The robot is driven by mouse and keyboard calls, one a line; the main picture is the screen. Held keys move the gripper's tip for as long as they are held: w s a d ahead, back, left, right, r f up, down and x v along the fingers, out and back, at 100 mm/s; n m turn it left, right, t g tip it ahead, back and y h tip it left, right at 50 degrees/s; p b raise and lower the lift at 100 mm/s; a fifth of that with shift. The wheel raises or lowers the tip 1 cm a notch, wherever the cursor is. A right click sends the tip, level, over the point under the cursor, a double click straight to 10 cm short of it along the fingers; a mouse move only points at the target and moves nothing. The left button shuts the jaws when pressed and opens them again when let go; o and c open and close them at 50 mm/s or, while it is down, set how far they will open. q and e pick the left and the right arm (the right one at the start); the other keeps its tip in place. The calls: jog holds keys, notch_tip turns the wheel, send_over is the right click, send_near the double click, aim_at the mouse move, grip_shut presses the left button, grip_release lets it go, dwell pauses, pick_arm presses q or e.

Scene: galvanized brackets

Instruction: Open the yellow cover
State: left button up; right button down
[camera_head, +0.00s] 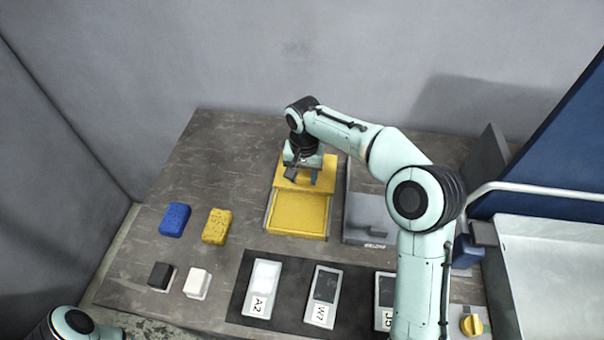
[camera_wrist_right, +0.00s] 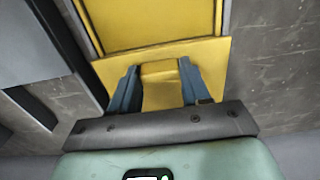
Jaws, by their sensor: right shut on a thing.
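The yellow cover (camera_head: 324,178) is a flat plate at the back end of a shallow yellow tray-like box (camera_head: 299,213) on the table. The box's recessed yellow floor shows in front of the plate. My right gripper (camera_head: 303,176) reaches down over the plate from behind. In the right wrist view, the cover (camera_wrist_right: 215,55) has a raised yellow block, and the blue fingers of my right gripper (camera_wrist_right: 159,78) are shut on that block from both sides. The plate looks slightly tilted; its contact with the box is partly hidden. My left gripper is out of view.
A grey box (camera_head: 370,219) stands close right of the yellow one. A blue sponge (camera_head: 174,219) and a yellow sponge (camera_head: 217,226) lie to the left. Several labelled devices lie on a dark mat (camera_head: 290,293) in front. The back left table is clear.

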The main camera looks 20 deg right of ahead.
jog(key=c, duration=0.5)
grip_release()
jog(key=shift+r, duration=0.15)
notch_tip(320, 180, up, 7)
jog(key=shift+r+p, duration=0.15)
jog(key=shift+p, duration=0.45)
